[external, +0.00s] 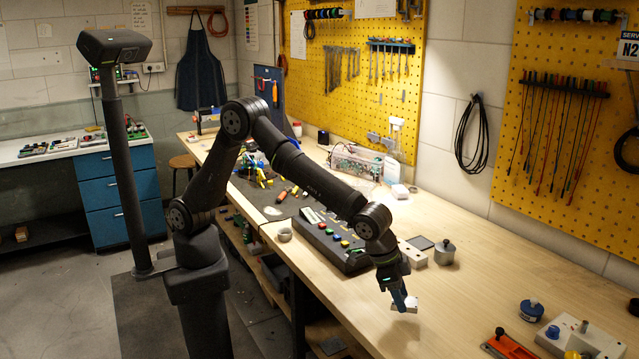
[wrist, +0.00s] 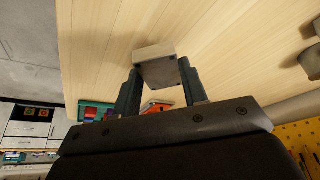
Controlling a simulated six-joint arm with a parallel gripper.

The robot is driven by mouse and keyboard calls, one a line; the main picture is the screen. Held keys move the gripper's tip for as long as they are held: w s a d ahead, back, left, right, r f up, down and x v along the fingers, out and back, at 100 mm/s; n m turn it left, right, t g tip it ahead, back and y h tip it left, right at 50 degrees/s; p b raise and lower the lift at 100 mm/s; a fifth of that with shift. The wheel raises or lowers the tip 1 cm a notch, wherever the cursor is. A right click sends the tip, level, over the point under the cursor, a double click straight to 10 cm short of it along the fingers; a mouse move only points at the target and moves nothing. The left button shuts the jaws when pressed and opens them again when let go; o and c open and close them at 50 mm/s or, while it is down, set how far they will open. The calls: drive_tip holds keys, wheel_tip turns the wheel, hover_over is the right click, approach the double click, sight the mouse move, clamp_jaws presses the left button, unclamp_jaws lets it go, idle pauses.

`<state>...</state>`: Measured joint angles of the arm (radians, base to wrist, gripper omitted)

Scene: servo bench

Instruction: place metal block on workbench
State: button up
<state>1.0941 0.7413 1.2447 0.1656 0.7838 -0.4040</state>
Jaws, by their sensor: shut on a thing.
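The metal block (external: 408,304) is a small pale grey piece with dark holes in it. It also shows in the wrist view (wrist: 157,66) between the two fingertips. My gripper (external: 397,297) is shut on the block and hangs over the front part of the wooden workbench (external: 450,318). In the wrist view my gripper (wrist: 158,85) has one finger on each side of the block. I cannot tell for sure whether the block touches the bench top or is a little above it.
A black control box with coloured buttons (external: 330,240) stands left of my gripper. A grey cylinder (external: 444,252) is behind it. An orange tool (external: 510,346), a blue-topped round part (external: 531,310) and a white block (external: 582,338) lie at right. The bench between is clear.

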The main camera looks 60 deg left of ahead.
drive_tip(key=shift+f, duration=1.75)
drive_tip(key=shift+f, duration=0.15)
drive_tip(key=o, duration=1)
drive_tip(key=shift+o, duration=0.2)
drive_tip(key=shift+r, duration=0.2)
drive_tip(key=v, duration=1.2)
drive_tip(key=shift+f, duration=0.15)
